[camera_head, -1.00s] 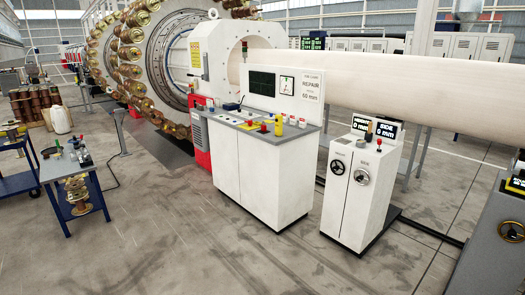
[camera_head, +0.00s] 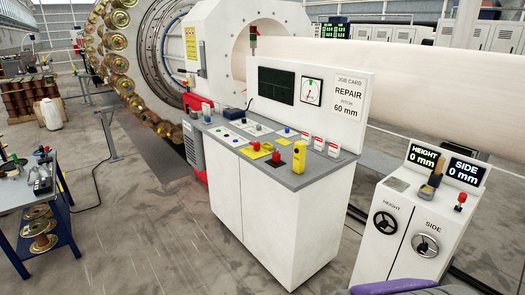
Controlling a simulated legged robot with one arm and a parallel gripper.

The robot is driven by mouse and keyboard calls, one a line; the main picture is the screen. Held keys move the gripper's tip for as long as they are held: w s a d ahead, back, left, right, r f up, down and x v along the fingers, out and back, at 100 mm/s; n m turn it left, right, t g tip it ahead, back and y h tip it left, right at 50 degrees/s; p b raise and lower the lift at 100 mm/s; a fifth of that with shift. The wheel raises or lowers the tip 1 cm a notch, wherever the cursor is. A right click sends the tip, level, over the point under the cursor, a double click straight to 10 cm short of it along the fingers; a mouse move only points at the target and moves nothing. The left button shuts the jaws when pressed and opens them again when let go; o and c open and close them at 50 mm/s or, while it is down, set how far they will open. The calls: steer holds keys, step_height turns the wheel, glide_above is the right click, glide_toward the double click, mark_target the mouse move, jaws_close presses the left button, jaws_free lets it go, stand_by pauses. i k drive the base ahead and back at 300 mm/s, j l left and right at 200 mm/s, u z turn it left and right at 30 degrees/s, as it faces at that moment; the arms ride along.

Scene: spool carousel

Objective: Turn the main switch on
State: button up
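The white control console (camera_head: 290,215) stands in the middle of the view, with a grey sloping desk top. Which of these controls is the main switch I cannot tell; no label reading so is legible. The console's dark screen (camera_head: 276,85) shows no bright readout. My gripper is not in view; a purple and grey part, probably of my arm, shows at the bottom right edge.
A white cabinet (camera_head: 380,245) with height and side handwheels stands to the right, its displays (camera_head: 463,171) reading 0 mm. A blue cart (camera_head: 40,215) stands at the left. The large spool carousel (camera_head: 120,60) is behind. Floor is clear between cart and console.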

mark_target(256, 145)
steer(key=i+l+u, duration=0.1)
steer(key=i, duration=0.4)
steer(key=i+l+u, duration=0.1)
steer(key=i, duration=0.4)
